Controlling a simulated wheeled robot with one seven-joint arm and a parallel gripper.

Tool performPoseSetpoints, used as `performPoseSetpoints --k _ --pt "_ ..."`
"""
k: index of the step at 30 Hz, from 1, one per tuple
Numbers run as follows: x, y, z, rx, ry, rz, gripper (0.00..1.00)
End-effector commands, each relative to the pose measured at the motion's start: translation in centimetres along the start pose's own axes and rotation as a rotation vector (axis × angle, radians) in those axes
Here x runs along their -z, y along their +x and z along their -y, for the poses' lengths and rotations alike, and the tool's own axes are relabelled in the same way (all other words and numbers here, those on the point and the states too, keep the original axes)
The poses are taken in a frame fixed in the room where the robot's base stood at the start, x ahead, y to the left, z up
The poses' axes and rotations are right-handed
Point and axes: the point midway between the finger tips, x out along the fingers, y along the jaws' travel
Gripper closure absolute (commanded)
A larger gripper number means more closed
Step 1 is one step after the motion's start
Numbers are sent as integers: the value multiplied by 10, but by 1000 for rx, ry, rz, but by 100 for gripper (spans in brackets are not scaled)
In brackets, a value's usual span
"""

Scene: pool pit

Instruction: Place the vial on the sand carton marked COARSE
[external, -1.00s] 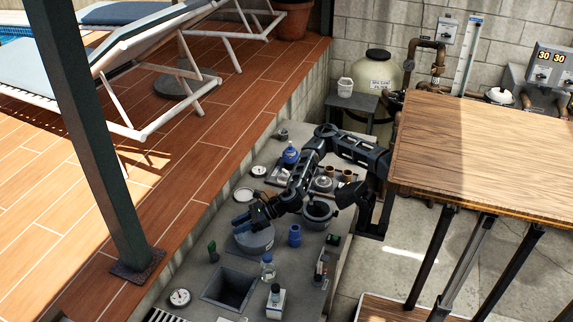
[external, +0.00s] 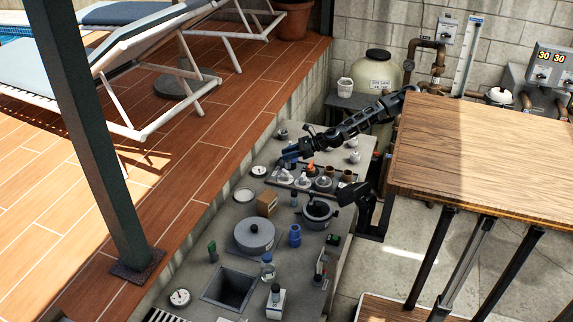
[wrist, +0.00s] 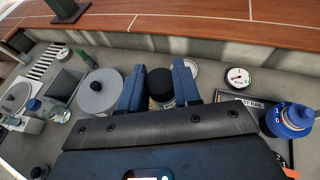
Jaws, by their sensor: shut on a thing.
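My gripper (wrist: 158,85) shows in the wrist view with its two blue fingers closed on a small black-capped vial (wrist: 160,80). The vial has a pale label low down, partly hidden by the gripper body. In the external view my gripper (external: 288,157) is above the far part of the grey counter, and the vial cannot be made out there. A small brown carton (external: 267,204) stands on the counter, lower in the picture than my gripper. No COARSE mark can be read on it, so I cannot tell if it is the sand carton.
A grey round lid (external: 254,236) and a square sink opening (external: 230,288) lie nearer the camera. A dark pot (external: 318,212) and a blue container (external: 295,235) stand close by.

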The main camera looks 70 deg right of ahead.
Motion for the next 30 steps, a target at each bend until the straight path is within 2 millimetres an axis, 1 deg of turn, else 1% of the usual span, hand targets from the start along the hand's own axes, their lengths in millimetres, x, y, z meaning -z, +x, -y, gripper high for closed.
performPoseSetpoints --k 1,3,6,8,10,14,18,24,27,30 --pt "5 -11 9 12 5 0 97" --pt "11 -22 16 18 10 0 97" --pt "16 -33 23 26 12 1 97" --pt "18 -36 24 26 12 1 97" --pt "21 -33 23 26 12 1 97" --pt "28 -12 12 23 11 1 97" --pt "36 19 -4 23 11 1 97" --pt "44 59 -24 25 11 1 97" --pt "46 72 -30 27 12 1 97" --pt "46 79 -34 28 11 1 97"
